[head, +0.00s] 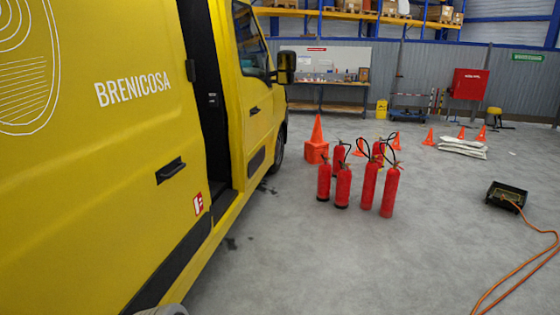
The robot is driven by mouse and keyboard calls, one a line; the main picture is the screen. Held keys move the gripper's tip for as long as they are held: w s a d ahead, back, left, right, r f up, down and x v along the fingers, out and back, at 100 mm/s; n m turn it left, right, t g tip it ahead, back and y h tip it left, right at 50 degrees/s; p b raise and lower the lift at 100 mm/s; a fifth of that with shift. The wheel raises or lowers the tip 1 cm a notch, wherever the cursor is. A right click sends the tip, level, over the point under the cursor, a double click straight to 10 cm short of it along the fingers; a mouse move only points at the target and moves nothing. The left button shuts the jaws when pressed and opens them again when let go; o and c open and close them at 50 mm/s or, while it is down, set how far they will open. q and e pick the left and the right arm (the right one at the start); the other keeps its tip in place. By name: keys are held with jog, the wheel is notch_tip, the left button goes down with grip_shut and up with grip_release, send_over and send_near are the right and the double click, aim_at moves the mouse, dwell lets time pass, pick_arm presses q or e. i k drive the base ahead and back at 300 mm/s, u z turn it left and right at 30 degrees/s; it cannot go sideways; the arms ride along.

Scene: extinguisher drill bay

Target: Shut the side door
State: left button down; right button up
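The yellow side door (115,150) of the van fills the left of the head view. It carries the word BRENICOSA and a dark handle (170,170). The side door stands partly open: a tall dark gap (207,100) shows between its front edge and the van's front cab door (252,100). The cab door looks shut. Neither of my grippers is in view. Only a small pale rounded piece shows at the bottom edge, and I cannot tell what it is.
Several red extinguishers (368,188) stand on the grey floor right of the van, near orange cones (317,130). A dark tray (506,196) and an orange hose (520,262) lie at right. A workbench (328,100) and red cabinet (469,84) are at the back.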

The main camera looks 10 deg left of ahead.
aim_at(106, 208)
jog(key=i, duration=2.1)
jog(key=u, duration=2.4)
jog(key=i, duration=0.2)
jog(key=z, duration=0.2)
